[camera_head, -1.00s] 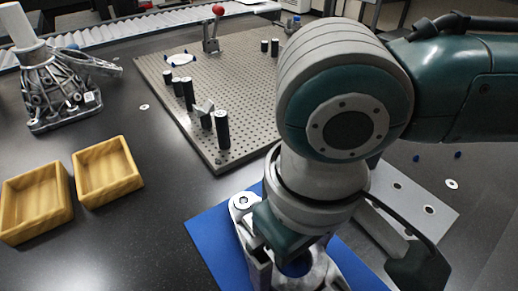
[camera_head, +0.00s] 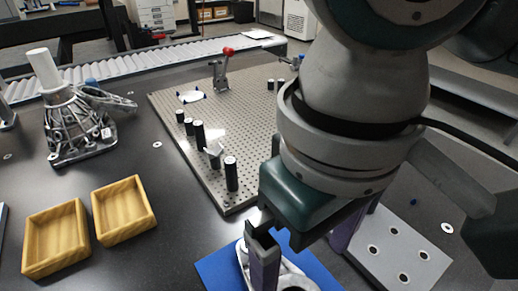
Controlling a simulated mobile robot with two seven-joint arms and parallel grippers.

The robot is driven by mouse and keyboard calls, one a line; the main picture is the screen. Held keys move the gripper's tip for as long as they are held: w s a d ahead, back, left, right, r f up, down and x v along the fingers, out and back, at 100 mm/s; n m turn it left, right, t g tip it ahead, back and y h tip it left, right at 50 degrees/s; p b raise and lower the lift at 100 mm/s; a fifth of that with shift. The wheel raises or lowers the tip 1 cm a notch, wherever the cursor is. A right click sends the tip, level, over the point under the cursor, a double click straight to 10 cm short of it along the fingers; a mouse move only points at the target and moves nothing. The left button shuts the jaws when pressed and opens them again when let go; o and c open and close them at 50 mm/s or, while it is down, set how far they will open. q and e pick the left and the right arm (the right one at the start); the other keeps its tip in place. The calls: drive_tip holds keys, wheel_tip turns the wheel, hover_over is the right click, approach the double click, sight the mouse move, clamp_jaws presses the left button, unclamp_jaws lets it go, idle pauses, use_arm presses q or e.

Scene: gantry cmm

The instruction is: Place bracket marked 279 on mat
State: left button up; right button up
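A grey metal bracket (camera_head: 290,279) lies on the blue mat (camera_head: 216,264) at the bottom of the view, partly cut off by the lower edge and partly hidden by my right gripper. No number is legible on it. My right gripper (camera_head: 301,265) is over the bracket with its two purplish fingers spread apart, and it appears to hold nothing. Whether a finger touches the bracket cannot be told. My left gripper is not in view.
Two empty wooden trays (camera_head: 88,240) stand at left. A grey casting (camera_head: 78,128) stands behind them. A perforated plate (camera_head: 240,130) with black posts and a red-knobbed clamp (camera_head: 221,72) lies at centre. A flat plate with holes (camera_head: 410,245) is at right.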

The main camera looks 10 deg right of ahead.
drive_tip(key=s+a+n+t+y, duration=0.1)
drive_tip(key=s+a+y, duration=0.25)
drive_tip(key=a, duration=0.25)
drive_tip(key=s+d+f+m+t+h, duration=0.1)
drive_tip(key=s+d+f, duration=0.1)
drive_tip(key=d, duration=0.6)
drive_tip(key=s+d+f+m+t+h, duration=0.1)
drive_tip(key=s+d+m+h, duration=0.1)
drive_tip(key=d, duration=0.5)
drive_tip(key=shift+s+d+f+t, duration=0.3)
drive_tip(key=shift+s+d+f, duration=0.05)
drive_tip(key=shift+s+f, duration=0.1)
